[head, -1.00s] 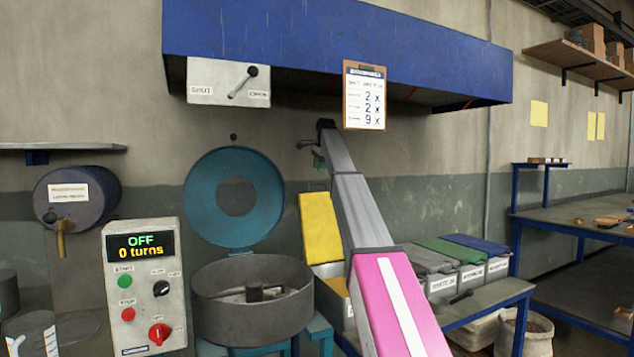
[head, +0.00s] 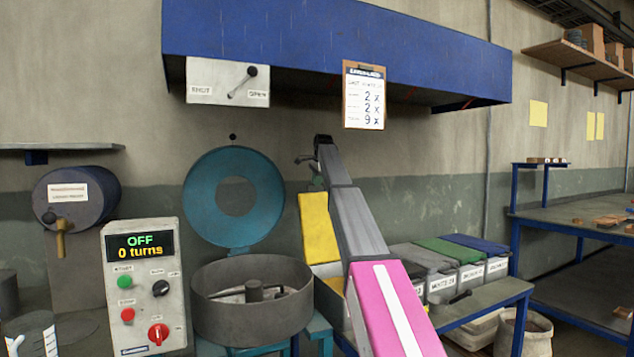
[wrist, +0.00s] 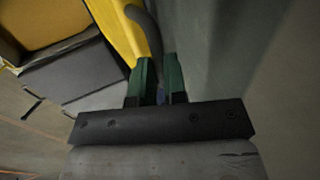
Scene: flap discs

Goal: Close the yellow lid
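The yellow lid (head: 320,228) stands raised, close to upright, behind its bin in the head view. In the wrist view the lid (wrist: 112,28) is a yellow strip left of my fingers. A grey curved bar (wrist: 145,28), which looks like the lid's handle, runs along its edge towards the gap between my fingertips. My gripper (wrist: 158,78) has two green fingers with a narrow gap between them. I cannot tell whether the bar lies between them or just beyond. In the head view my gripper (head: 316,182) is small, at the lid's top, partly hidden by my arm.
Closed bins with grey, green (head: 447,250) and blue (head: 475,243) lids stand to the right. A round drum (head: 252,318) with a raised teal lid (head: 208,205) stands to the left, beside a control box (head: 145,290). A blue hood (head: 330,45) hangs above.

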